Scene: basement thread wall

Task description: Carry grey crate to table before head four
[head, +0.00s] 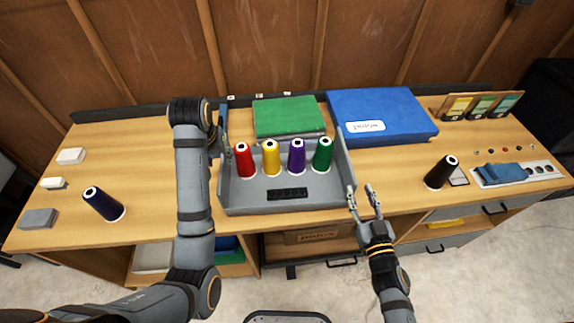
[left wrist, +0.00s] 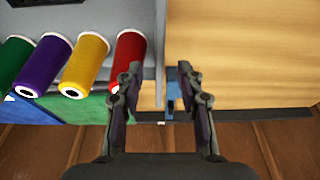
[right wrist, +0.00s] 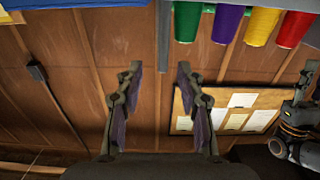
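The grey crate (head: 232,200) sits on the wooden table (head: 150,225), holding upright red (head: 244,161), yellow (head: 271,158), purple (head: 297,157) and green (head: 322,155) thread spools. My left gripper (head: 223,137) is at the crate's left wall. In the left wrist view my left gripper (left wrist: 160,75) is open, its fingers apart on either side of the wall line; contact cannot be told. My right gripper (head: 363,190) is open and empty by the crate's right front corner. In the right wrist view its fingers (right wrist: 158,72) are spread, with a narrow grey strip between them.
A green box (head: 288,117) and a blue box (head: 382,115) lie behind the crate. Dark spools stand at left (head: 103,204) and right (head: 441,172). A blue cloth (head: 502,173) lies on a tray at far right. Table between crate and right dark spool is clear.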

